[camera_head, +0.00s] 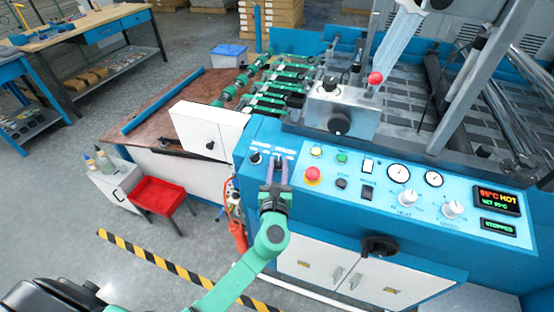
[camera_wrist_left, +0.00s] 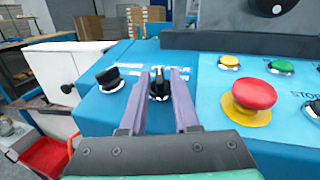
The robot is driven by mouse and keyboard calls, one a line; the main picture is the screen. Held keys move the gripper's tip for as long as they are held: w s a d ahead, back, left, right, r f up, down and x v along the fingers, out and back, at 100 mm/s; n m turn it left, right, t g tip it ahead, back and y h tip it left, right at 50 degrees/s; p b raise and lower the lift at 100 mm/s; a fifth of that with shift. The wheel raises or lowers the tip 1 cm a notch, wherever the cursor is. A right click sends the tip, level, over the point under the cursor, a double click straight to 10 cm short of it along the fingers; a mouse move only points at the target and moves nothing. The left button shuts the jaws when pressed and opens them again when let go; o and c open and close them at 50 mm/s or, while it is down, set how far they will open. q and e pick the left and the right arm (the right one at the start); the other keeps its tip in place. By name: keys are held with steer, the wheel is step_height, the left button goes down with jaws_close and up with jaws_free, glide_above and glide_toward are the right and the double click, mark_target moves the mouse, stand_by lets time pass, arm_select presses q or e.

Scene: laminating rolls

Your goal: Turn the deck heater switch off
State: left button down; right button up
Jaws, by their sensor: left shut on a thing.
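My left gripper (camera_head: 278,163) reaches over the front left of the blue control panel (camera_head: 330,205). Its two purple fingers are shut on a black rotary switch (camera_wrist_left: 159,86), one finger on each side. The switch has a pale pointer mark that looks roughly upright in the left wrist view. The label above it is too blurred to read, so I cannot confirm its name. A second black rotary switch (camera_wrist_left: 108,78) sits just left of the fingers; it also shows in the head view (camera_head: 254,158). My right gripper is not in view.
A red emergency-stop button (camera_wrist_left: 254,93) on a yellow base is right of the fingers, with yellow (camera_wrist_left: 230,61) and green (camera_wrist_left: 281,66) buttons behind. A display (camera_head: 497,199) reads 95°C HOT; another (camera_head: 497,227) reads STOPPED. A white box (camera_head: 207,128) stands left of the panel.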

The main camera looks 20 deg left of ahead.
arm_select(q)
steer(key=shift+d+n+g+y+b, duration=0.15)
steer(key=shift+n+g+y, duration=0.2)
steer(key=shift+n+y, duration=0.55)
steer(key=shift+d+n+g+y+b, duration=0.15)
steer(key=shift+n+g+y, duration=0.2)
steer(key=shift+n+y, duration=0.5)
steer(key=shift+a+f+y, duration=0.1)
steer(key=shift+a+y, duration=0.05)
steer(key=shift+y, duration=0.3)
steer(key=c, duration=0.9)
jaws_free()
steer(key=shift+w, duration=0.1)
steer(key=b+v, duration=0.1)
steer(key=v, duration=0.6)
steer(key=b+v, duration=0.2)
steer(key=v, duration=0.5)
steer(key=shift+s+r, duration=0.25)
steer(key=shift+s, duration=0.05)
